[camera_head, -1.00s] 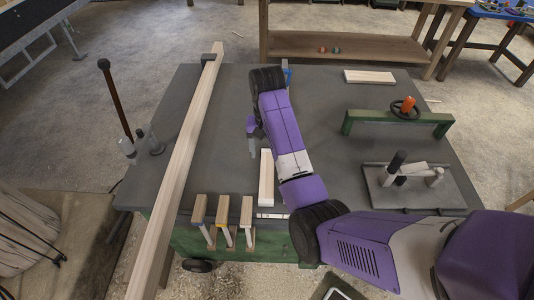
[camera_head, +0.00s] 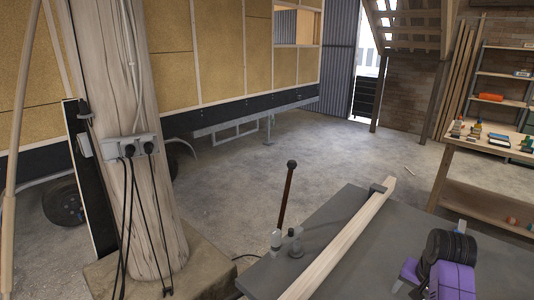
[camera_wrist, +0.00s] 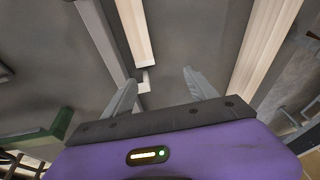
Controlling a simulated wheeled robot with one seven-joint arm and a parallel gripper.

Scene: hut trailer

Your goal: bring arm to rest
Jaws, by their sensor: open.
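My gripper (camera_wrist: 158,90) is open in the wrist view, its two grey fingers apart with nothing between their tips. In the head view part of my purple arm (camera_head: 450,268) shows at the lower right, over the dark grey workbench top (camera_head: 350,268).
A long pale beam (camera_head: 345,240) lies across the bench's left part and also shows in the wrist view (camera_wrist: 264,55). A dark upright lever (camera_head: 286,195) stands at the bench edge. A wooden post (camera_head: 150,150) with sockets and cables stands left. Shelves (camera_head: 500,75) stand at right.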

